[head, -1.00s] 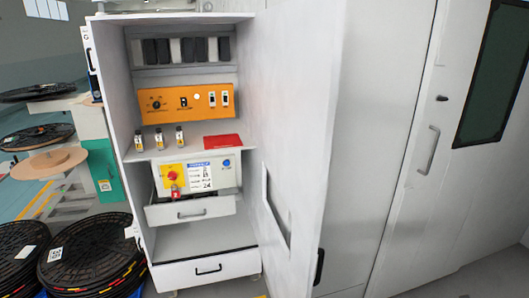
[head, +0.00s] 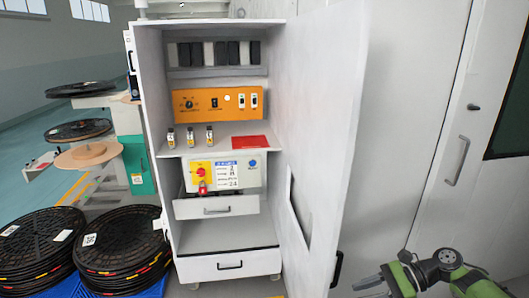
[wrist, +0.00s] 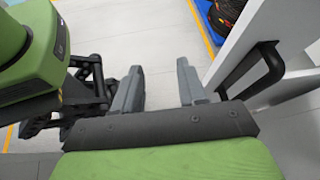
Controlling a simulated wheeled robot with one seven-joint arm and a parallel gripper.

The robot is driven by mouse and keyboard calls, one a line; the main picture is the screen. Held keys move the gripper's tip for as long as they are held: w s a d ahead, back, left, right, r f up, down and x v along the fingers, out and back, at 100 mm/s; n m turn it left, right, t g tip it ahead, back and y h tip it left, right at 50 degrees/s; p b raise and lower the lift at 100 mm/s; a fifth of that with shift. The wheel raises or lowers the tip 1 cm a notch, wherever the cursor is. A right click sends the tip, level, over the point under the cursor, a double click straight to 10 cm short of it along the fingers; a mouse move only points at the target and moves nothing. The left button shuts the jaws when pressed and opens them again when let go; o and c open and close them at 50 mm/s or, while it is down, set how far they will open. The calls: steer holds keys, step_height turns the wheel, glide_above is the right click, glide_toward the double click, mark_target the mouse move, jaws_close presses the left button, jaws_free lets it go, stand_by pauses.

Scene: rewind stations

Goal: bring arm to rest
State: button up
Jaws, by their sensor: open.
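My gripper (head: 372,283) shows at the lower right of the head view, with part of my green and black arm behind it. In the wrist view the two grey fingers of my gripper (wrist: 157,88) stand apart with nothing between them. A black handle (wrist: 262,68) on a pale door (wrist: 290,50) is just right of the fingers; I cannot tell the exact gap. In the head view the same door (head: 325,130) stands open on the right of the cabinet (head: 152,150), and its black handle (head: 337,268) is low on its outer edge, left of my gripper.
The open cabinet holds an orange panel (head: 215,104), several small padlock-like items, a red card (head: 250,141), a control box (head: 226,172) and drawers. Stacks of black reels (head: 120,245) stand at the left. A grey door with a handle (head: 457,160) is at the right.

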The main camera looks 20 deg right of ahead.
steer(key=a+r+n+g+h+p, duration=0.1)
steer(key=a+r+n+g+h, duration=0.3)
steer(key=a, duration=0.5)
steer(key=a+r+n+g+h+p, duration=0.1)
steer(key=a+r+n+g+h, duration=0.1)
steer(key=a+r+n+h, duration=0.5)
steer(key=s+a+r+n+t, duration=0.3)
steer(key=s+a+n, duration=0.1)
steer(key=s, duration=0.2)
steer(key=s+a+r+n+t+h+p, duration=0.1)
steer(key=s+a+r+n+t, duration=0.3)
steer(key=s, duration=0.3)
steer(key=shift+s+a+n, duration=0.25)
steer(key=shift+s+n, duration=0.05)
steer(key=shift+n, duration=0.1)
